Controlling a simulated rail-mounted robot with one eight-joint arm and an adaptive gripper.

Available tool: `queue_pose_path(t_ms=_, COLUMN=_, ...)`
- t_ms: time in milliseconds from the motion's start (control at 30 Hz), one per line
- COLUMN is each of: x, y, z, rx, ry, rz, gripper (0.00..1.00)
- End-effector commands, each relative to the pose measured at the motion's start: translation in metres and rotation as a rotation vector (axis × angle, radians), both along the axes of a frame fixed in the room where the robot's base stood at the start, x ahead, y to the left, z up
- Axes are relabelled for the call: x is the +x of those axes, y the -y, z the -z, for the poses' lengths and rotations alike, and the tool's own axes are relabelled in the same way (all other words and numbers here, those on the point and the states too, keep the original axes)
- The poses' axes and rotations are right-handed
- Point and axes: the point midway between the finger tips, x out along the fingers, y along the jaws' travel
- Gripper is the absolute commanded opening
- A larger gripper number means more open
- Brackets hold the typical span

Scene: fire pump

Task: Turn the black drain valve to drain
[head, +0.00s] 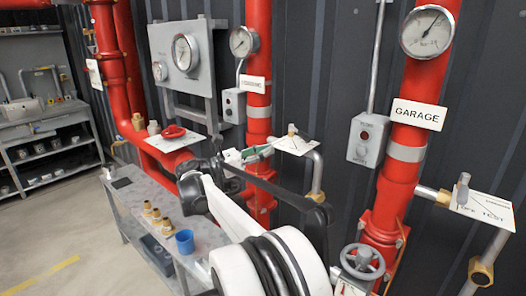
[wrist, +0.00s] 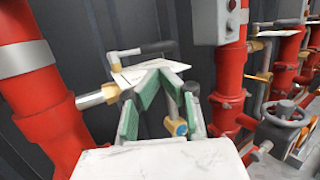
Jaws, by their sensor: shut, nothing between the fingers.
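The drain valve's dark lever handle (wrist: 158,47) stands above a white sign plate (wrist: 130,75) in the wrist view, on a brass-fitted pipe from a red riser. In the head view, what looks like the same valve's small handle (head: 291,130) rises above its sign plate (head: 297,146). My gripper (wrist: 162,66), with green-padded fingers, is shut and empty. In the wrist view its fingertips overlap the sign plate, just below the handle. In the head view my gripper (head: 268,150) is left of the plate. Contact cannot be told.
Another valve with a "TEST" sign (head: 485,207) is at the right. A grey handwheel (head: 362,262) is at lower right. Red risers, gauges and a grey box (head: 367,138) line the wall. A bench (head: 135,205) holds brass fittings and a blue cup (head: 184,241).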

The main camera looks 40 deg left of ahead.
Motion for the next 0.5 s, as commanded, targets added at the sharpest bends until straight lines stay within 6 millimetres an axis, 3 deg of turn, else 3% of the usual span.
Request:
queue_pose_path(t_ms=200, x=0.039, y=0.019, z=-0.009, rx=0.000, ry=-0.001, rz=0.002, gripper=0.00)
queue_pose_path(t_ms=500, x=0.076, y=0.036, z=-0.017, rx=0.001, ry=-0.001, rz=0.001, gripper=0.00)
